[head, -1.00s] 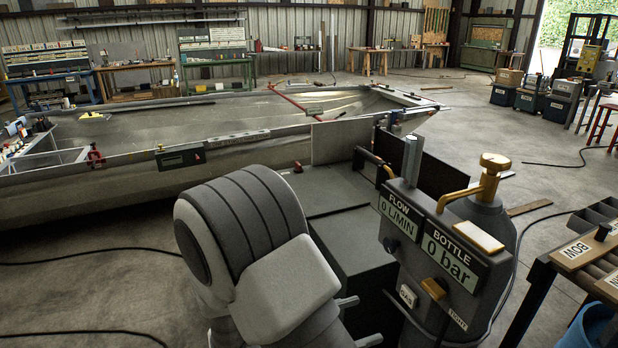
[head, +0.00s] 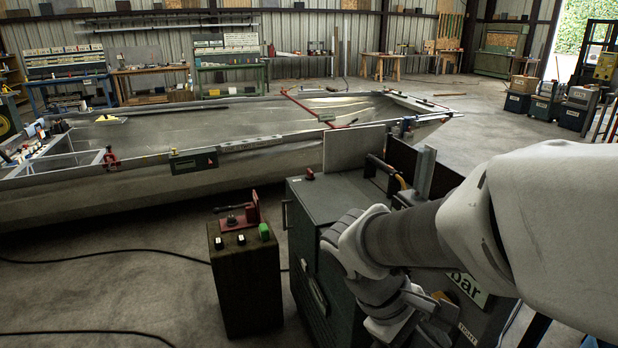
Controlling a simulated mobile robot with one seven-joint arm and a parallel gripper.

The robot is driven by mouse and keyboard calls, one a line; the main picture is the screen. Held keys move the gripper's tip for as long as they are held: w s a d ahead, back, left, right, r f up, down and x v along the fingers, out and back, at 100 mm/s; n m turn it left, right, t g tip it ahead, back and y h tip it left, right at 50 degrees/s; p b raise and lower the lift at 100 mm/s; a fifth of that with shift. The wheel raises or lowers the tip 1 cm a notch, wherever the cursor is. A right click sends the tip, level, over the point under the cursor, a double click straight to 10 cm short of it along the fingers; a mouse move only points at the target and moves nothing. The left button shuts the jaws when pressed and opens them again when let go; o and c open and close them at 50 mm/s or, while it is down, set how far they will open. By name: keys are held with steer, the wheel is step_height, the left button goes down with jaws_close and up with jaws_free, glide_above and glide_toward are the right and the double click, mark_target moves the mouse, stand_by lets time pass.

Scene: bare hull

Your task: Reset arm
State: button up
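My arm (head: 430,230) reaches in from the right edge of the head view and bends down at a ribbed joint near the middle. My gripper (head: 432,318) is at the low end of the arm, in front of the dark gas panel (head: 492,322). Its fingers are small, dark and partly hidden, so I cannot tell whether they are open or shut. I see nothing clearly held. The arm covers most of the panel; only the end of the "bar" label and a "TIGHT" tag show.
A dark cabinet (head: 306,258) stands just left of the arm. Left of it is a box (head: 246,285) with switches, a green button and a red clamp. The long metal hull (head: 200,140) lies behind. Cables (head: 110,256) cross the open floor at left.

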step_height(320, 180, up, 9)
steer(key=s+a+m+t+y+p, duration=0.1)
steer(key=s+a+m+t+y, duration=0.1)
steer(key=m+t+y, duration=0.4)
steer(key=shift+a+r+m+t, duration=0.25)
steer(key=shift+m+t, duration=0.15)
steer(key=shift+m, duration=0.3)
